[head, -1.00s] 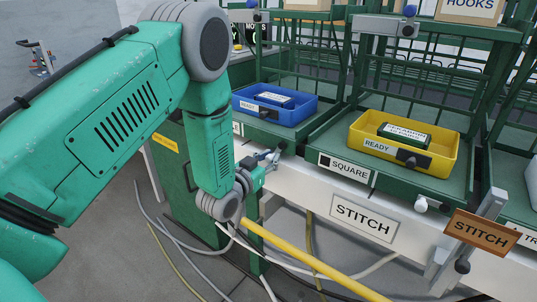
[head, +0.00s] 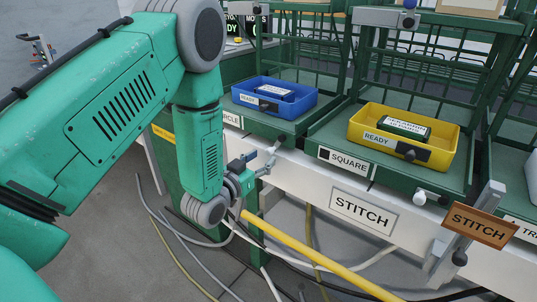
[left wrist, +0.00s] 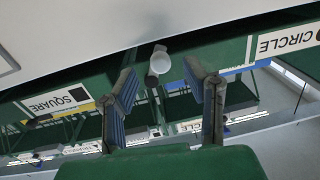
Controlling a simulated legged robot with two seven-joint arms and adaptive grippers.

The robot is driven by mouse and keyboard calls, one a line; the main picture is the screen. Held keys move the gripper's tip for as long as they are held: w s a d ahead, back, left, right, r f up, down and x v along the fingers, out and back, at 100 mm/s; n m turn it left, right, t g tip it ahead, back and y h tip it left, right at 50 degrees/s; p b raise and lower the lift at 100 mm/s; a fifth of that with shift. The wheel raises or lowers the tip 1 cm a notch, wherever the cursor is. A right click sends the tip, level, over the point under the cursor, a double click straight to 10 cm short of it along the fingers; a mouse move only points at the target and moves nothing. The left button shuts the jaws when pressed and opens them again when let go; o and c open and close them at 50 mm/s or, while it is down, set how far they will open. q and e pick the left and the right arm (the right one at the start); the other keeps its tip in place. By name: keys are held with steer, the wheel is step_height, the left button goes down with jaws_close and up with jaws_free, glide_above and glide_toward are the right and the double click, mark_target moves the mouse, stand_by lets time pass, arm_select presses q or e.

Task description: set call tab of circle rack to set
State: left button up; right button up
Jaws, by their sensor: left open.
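The circle rack (head: 272,127) is the green shelf with the blue bin, left of the square rack. A pale round knob (left wrist: 160,62) on a short stem, apparently the call tab, sits under the rack edge between the CIRCLE and SQUARE labels. My left gripper (head: 268,162) is open just below the circle rack's front edge. In the left wrist view its fingers (left wrist: 161,76) stand either side of the knob, with no clear contact. My right gripper is out of view.
The square rack (head: 345,162) with a yellow bin (head: 365,150) stands to the right, with its own white knob (head: 419,197). A white STITCH beam (head: 310,185) runs below. An orange STITCH sign (head: 478,226) juts out at right. A yellow pole (head: 320,262) and cables lie below.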

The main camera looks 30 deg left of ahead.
arm_select(q)
steer(key=s, duration=0.7)
steer(key=shift+s, duration=0.3)
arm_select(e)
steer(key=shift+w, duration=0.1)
arm_select(q)
steer(key=shift+f, duration=0.15)
